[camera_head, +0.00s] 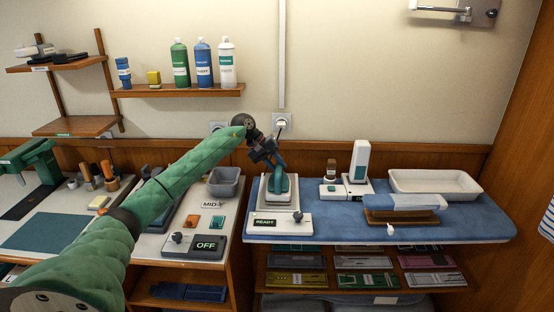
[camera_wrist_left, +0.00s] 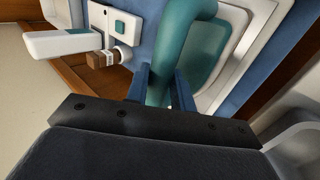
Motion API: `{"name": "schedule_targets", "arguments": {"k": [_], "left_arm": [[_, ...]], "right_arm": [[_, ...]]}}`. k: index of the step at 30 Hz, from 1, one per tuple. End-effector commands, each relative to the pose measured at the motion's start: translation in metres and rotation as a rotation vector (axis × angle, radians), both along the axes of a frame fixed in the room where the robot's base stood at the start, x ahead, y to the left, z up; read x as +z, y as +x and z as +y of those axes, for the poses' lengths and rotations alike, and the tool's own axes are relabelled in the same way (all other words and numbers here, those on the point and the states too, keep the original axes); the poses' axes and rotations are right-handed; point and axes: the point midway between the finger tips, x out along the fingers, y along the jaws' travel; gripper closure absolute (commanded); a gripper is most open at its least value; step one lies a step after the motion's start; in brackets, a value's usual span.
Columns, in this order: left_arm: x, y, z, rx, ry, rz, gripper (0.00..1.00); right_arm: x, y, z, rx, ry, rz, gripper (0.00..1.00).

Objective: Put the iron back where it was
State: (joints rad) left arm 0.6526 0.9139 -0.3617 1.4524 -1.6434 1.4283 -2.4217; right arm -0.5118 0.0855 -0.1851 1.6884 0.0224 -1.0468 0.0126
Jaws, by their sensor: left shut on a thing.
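The iron (camera_head: 278,186) has a teal handle and is at the left end of the blue ironing surface (camera_head: 330,228). It is over a white tray-like rest (camera_head: 262,203), behind a white panel reading READY (camera_head: 281,223). I cannot tell whether the iron touches the rest. My left gripper (camera_head: 270,158) reaches it from above and is shut on the handle. In the left wrist view the teal handle (camera_wrist_left: 180,50) runs between the blue fingers of the gripper (camera_wrist_left: 162,88). My right gripper is not in view.
Right of the iron stand a white bottle-like device (camera_head: 359,162), a blue-topped pad on a wooden base (camera_head: 402,203) and a white tray (camera_head: 434,184). Left are a grey bin (camera_head: 224,182) and an OFF panel (camera_head: 206,245). The middle of the blue surface is fairly clear.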

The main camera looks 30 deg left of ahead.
Motion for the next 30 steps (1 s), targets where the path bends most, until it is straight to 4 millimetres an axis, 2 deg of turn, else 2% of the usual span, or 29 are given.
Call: {"name": "schedule_targets", "arguments": {"k": [14,15,18,27,30], "left_arm": [[0.0005,0.0007,0.0001,0.001,-0.001,-0.006,1.0],[-0.0029,0.0002,-0.0001,0.001,0.0,-0.001,0.7],[-0.0027,0.0001,-0.0002,0.001,0.0,-0.001,0.54],[-0.0022,0.0002,-0.0001,0.001,0.0,-0.001,0.54],[0.0003,-0.0012,0.0028,0.001,0.001,-0.001,0.54]], "right_arm": [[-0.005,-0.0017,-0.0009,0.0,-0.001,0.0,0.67],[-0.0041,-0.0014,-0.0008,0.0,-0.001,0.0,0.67],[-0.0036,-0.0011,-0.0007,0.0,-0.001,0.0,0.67],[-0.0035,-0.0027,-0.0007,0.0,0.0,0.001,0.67],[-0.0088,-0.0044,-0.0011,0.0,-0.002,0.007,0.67]]}}
